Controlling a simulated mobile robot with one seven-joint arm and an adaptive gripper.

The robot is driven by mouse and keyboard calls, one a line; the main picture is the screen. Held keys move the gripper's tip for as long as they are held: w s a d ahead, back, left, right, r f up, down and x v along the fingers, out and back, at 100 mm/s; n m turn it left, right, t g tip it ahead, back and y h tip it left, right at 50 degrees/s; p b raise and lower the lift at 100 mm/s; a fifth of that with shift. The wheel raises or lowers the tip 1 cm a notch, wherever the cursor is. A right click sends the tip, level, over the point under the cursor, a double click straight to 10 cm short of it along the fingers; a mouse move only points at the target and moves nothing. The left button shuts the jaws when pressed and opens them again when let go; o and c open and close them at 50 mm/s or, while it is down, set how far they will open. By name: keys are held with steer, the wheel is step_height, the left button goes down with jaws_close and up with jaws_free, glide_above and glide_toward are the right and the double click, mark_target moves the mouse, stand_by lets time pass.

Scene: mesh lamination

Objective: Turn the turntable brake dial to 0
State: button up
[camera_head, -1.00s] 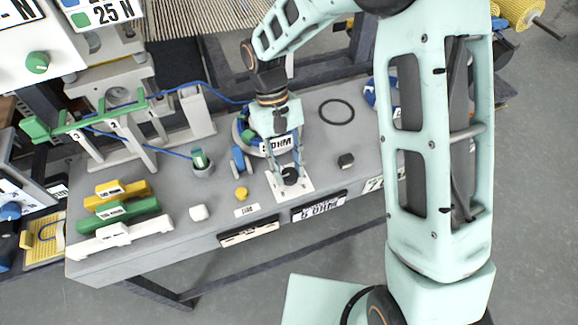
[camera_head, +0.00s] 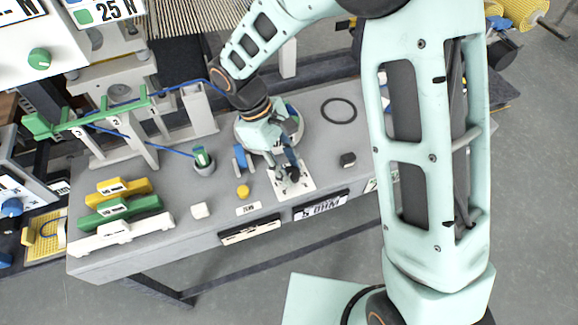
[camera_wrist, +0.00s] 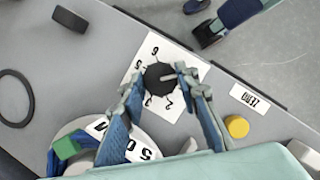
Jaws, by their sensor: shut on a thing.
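The brake dial (camera_wrist: 158,79) is a round black knob on a white plate (camera_wrist: 190,60) with black numbers and tick marks; several figures, such as 6, 3 and 2, show. A pale pointer line lies on its top; the exact number it points at is hard to tell. My gripper (camera_wrist: 160,76) has a fingertip at either side of the dial and is shut on it. In the head view my gripper (camera_head: 289,177) comes down over the plate (camera_head: 303,187) and partly hides the dial. The round turntable (camera_head: 243,130) is behind my gripper.
A yellow knob (camera_head: 243,191) and a "ZERO" label (camera_head: 248,208) lie left of the plate. A black block (camera_head: 348,160) and black ring (camera_head: 339,111) are to the right. White, green and yellow bars (camera_head: 120,208) lie at the table's left. The table's front edge is close.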

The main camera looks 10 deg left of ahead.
stand_by(0.5)
steer(key=o, duration=1.2)
steer(key=shift+c, duration=0.2)
steer(key=shift+r, duration=0.1)
steer(key=v, duration=1.2)
